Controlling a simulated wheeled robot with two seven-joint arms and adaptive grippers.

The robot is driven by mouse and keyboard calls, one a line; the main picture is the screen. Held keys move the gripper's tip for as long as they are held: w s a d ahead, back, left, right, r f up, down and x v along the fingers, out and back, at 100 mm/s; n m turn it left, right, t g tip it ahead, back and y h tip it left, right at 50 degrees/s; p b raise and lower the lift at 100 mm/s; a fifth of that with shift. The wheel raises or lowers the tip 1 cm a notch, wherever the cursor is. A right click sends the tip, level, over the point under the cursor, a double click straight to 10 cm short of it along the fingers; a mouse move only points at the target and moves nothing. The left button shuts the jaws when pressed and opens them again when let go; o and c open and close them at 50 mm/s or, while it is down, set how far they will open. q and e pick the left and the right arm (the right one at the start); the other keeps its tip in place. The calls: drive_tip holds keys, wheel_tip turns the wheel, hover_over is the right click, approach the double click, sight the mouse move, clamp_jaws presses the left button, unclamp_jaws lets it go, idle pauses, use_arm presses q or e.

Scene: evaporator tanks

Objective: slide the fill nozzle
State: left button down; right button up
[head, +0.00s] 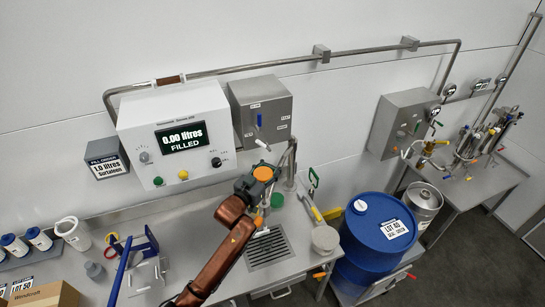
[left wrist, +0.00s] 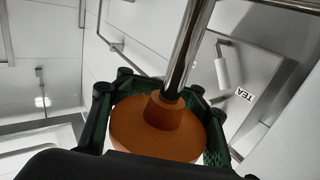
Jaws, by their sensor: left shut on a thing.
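The fill nozzle appears to be the orange flared piece (left wrist: 158,128) on a shiny steel tube (left wrist: 190,45) in the left wrist view. My left gripper (left wrist: 155,112) has its dark green fingers on both sides of the orange piece and is shut on it. In the head view my left gripper (head: 257,186) is above the bench, just behind the drain grate. An orange disc (head: 264,172) shows at it there, beside a steel post (head: 290,165). The nozzle's lower tip is hidden. My right gripper is not in view.
A control box (head: 175,140) reads 0.00 litres filled; a sign (head: 108,167) reads 1.0 litres. A drain grate (head: 268,249) lies in front of the gripper. A blue drum (head: 378,235) stands right. A blue rack (head: 138,246), white jug (head: 73,234) and carton (head: 45,295) are left.

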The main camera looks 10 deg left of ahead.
use_arm(q)
wheel_tip(320, 180, down, 5)
drive_tip(key=shift+f+b, duration=0.2)
drive_tip(key=shift+b, duration=0.5)
drive_tip(key=c, duration=2)
unclamp_jaws()
drive_tip(key=o, duration=0.5)
drive_tip(key=shift+s+a+r, duration=0.15)
drive_tip(key=shift+s, duration=0.1)
drive_tip(key=shift+c, duration=0.2)
drive_tip(key=shift+o, duration=1.4)
drive_tip(key=shift+w, duration=0.1)
drive_tip(key=v, duration=1.2)
